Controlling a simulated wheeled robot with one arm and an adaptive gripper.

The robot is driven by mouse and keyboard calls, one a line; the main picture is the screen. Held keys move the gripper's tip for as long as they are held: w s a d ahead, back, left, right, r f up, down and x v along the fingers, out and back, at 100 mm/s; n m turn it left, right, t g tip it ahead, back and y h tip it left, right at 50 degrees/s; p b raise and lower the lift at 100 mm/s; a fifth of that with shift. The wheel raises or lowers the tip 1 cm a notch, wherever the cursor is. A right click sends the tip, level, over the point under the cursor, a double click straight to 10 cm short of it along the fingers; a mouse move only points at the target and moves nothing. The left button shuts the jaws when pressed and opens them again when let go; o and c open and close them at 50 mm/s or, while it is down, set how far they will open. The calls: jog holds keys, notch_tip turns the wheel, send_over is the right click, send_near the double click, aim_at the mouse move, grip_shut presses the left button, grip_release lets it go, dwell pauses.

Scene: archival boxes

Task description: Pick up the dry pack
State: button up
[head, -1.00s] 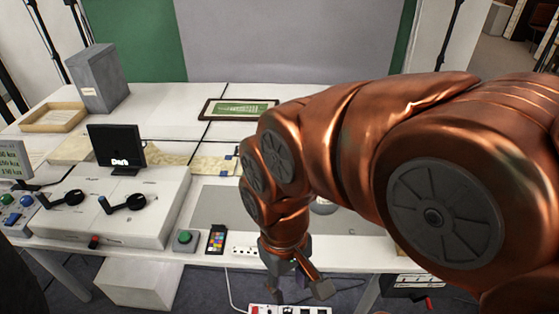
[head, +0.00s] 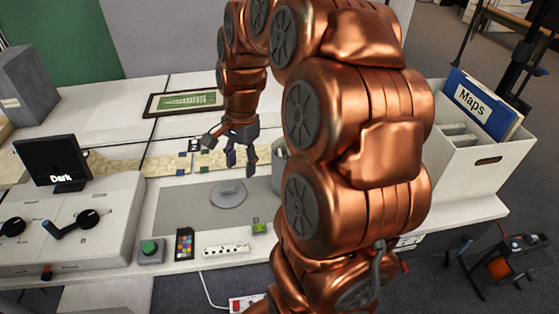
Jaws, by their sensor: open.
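No item in the head view carries a readable "dry pack" label, so I cannot tell for sure which one it is. A small green item (head: 259,228) lies at the front edge of the grey mat (head: 180,212), left of my arm. A round grey disc (head: 228,197) with a raised middle sits on the mat. My gripper (head: 232,157) is open and points down above the back of the mat, behind the disc in the picture. Its fingers look empty. My arm hides part of the table to the right.
A grey container (head: 279,165) stands partly hidden beside my arm. A power strip (head: 227,250), colour card (head: 185,244) and green-button box (head: 150,252) line the front edge. A "Dark" screen (head: 52,158) stands left. A white box (head: 480,165) with a "Maps" folder (head: 482,104) stands right.

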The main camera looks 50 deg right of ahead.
aim_at(280, 157)
jog(key=w+d+f+m, duration=0.1)
jog(key=d+f+m, duration=0.15)
jog(key=d, duration=0.35)
jog(key=w+d+f+m+t, duration=0.1)
jog(key=d+m, duration=0.3)
jog(key=d, duration=0.2)
jog(key=w+d+f+m, duration=0.1)
jog(key=d+f+m, duration=0.1)
jog(key=d+m, duration=0.3)
jog(key=shift+n, duration=0.55)
jog(key=shift+w+d+f+p, duration=0.15)
jog(key=shift+f+p, duration=0.45)
jog(key=shift+f, duration=1.25)
jog(key=shift+w+f+p, duration=0.15)
jog(key=shift+f+p, duration=0.4)
jog(key=shift+f, duration=1.3)
jog(key=c, duration=0.5)
jog(key=shift+r, duration=0.15)
